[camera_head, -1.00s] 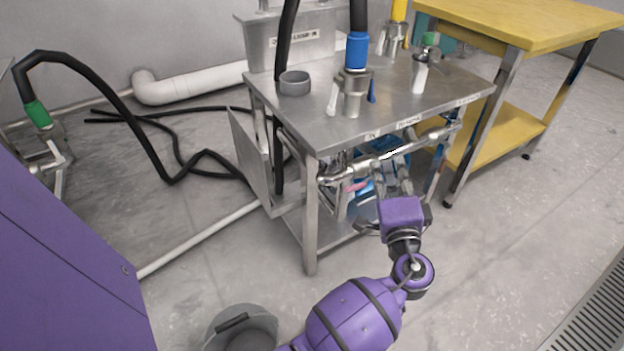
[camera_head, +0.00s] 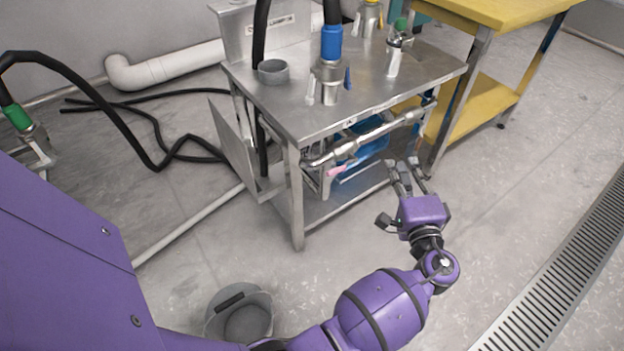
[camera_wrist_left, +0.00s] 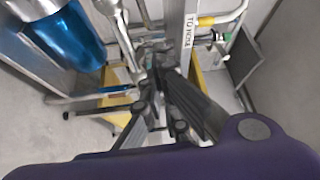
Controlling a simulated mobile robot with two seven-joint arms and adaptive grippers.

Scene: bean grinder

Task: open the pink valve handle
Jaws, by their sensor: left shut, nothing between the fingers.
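The pink valve handle (camera_head: 337,171) shows small under the front edge of the steel table, below the silver pipe (camera_head: 372,134). It points out to the right of a vertical pipe part. My left gripper (camera_head: 403,165) is to the right of the handle and apart from it, in front of the table's right part. Its fingers are shut and empty, pointing up in the picture toward the pipe. In the left wrist view the dark fingers (camera_wrist_left: 155,88) show in the middle; I cannot make out the pink handle there. My right gripper is not in view.
The steel table (camera_head: 300,115) carries fittings with blue and green collars. A blue container (camera_head: 360,153) is beneath it; a large blue cylinder (camera_wrist_left: 65,38) shows in the wrist view. A yellow table (camera_head: 500,12) stands right. A grey bucket (camera_head: 213,320) sits on the floor. Floor at right is clear.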

